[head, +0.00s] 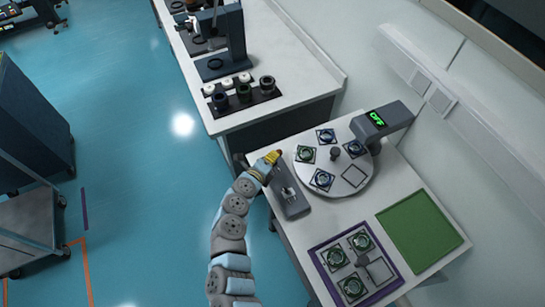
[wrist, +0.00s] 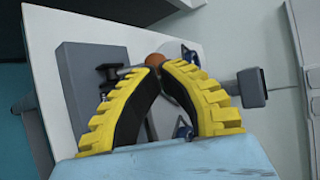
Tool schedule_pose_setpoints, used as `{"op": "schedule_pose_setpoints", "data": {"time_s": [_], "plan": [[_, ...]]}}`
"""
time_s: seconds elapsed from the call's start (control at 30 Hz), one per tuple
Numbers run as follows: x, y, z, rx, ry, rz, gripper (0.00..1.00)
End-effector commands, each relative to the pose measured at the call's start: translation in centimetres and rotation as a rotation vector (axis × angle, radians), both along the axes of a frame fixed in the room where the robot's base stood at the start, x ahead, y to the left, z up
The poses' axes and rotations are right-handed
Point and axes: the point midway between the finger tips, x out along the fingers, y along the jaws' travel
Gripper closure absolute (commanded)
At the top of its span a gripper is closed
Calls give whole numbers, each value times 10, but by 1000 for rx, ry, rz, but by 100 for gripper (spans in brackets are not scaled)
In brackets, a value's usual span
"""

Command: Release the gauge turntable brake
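The gauge turntable (head: 328,187) is a white disc carrying several gauges on square pads. The brake is a grey block (head: 296,207) at its left edge, with a metal lever ending in an orange-red knob (head: 280,152). The block (wrist: 79,98) and knob (wrist: 155,59) also show in the wrist view. My gripper (head: 274,157), with yellow-backed fingers, is at the knob. In the wrist view my gripper's fingertips (wrist: 161,69) are drawn close together, right at the knob, which partly shows past them. Whether they clasp it or only touch it is hidden.
A purple-edged tray (head: 315,252) with gauges and a green mat (head: 420,232) lie at the front. A bench (head: 290,62) with equipment stands behind.

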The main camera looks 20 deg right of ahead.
Motion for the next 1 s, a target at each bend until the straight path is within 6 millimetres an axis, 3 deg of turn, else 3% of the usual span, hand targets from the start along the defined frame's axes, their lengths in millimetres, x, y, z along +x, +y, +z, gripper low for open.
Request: {"op": "schedule_pose_setpoints", "data": {"time_s": [0.27,0.5,0.6,1.0], "plan": [[-5,6,7,1,1,2,100],[-22,20,29,2,1,1,100],[-29,28,28,4,0,2,100],[-54,55,56,3,-3,4,100]]}}
